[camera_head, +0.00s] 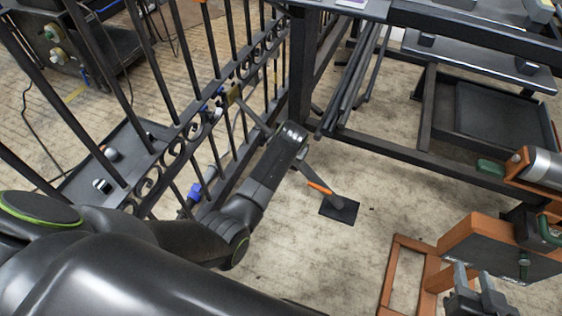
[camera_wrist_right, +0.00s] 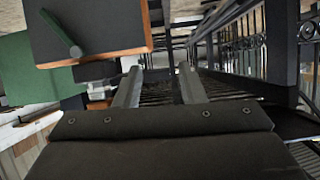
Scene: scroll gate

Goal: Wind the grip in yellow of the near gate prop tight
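The dark scroll gate (camera_head: 178,150) stands at the left in the head view. A slanting grey prop bar with an orange band (camera_head: 320,188) ends at a dark square foot plate (camera_head: 339,208) on the floor. A small dull-yellow piece (camera_head: 232,95) sits on the gate near the bar's upper end; I cannot tell whether it is the grip. My left wrist covers the bar's middle, and my left gripper's fingers are hidden. My right gripper (camera_head: 474,279) is open and empty at the lower right, far from the prop. Its spread fingers show in the right wrist view (camera_wrist_right: 159,88).
A blue knob (camera_head: 195,191) is low on the gate. A black metal frame (camera_head: 430,160) stands at the right. An orange-edged dark box (camera_head: 480,245) with green handles is close to my right gripper; it also shows in the wrist view (camera_wrist_right: 95,25). Floor around the foot plate is clear.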

